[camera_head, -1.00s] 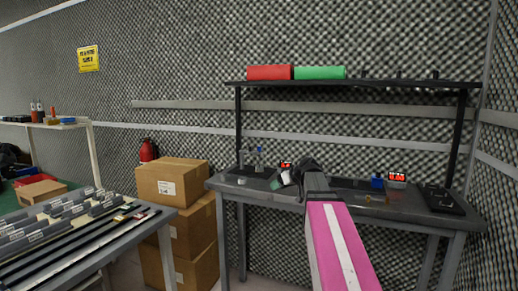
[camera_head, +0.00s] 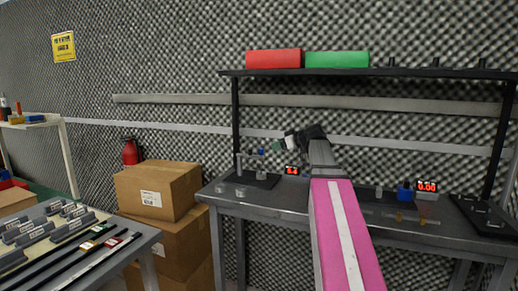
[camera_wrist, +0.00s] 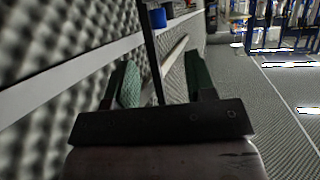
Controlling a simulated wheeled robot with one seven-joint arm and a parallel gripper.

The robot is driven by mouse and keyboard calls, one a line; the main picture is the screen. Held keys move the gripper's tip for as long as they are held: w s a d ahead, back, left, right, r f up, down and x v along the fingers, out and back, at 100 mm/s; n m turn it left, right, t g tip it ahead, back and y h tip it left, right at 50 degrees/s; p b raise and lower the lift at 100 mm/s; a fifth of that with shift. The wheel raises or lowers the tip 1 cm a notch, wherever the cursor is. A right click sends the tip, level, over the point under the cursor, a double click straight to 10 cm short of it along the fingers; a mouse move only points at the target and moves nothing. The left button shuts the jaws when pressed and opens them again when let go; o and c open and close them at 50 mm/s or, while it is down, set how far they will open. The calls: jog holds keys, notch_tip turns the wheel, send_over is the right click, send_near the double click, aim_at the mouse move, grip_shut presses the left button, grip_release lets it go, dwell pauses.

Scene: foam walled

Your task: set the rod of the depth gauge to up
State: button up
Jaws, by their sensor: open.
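My gripper (camera_head: 280,146) is raised above the left part of the workbench, in front of the foam wall. In the wrist view, my gripper (camera_wrist: 163,82) has its two green-padded fingers wide apart with nothing between them. I cannot tell for sure which instrument is the depth gauge. A small stand with a post (camera_head: 238,162) and a red-lit readout (camera_head: 292,170) is at the bench's left. A blue block (camera_head: 404,193) beside another red readout (camera_head: 427,187) is at the right. Any rod's position is too small to read.
Cardboard boxes (camera_head: 158,190) stand left of the bench. A table of tools (camera_head: 130,258) is at the lower left.

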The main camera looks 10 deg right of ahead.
aim_at(261, 150)
jog(key=x, duration=1.1)
jog(key=shift+w+r, duration=0.15)
jog(key=shift+r, duration=0.05)
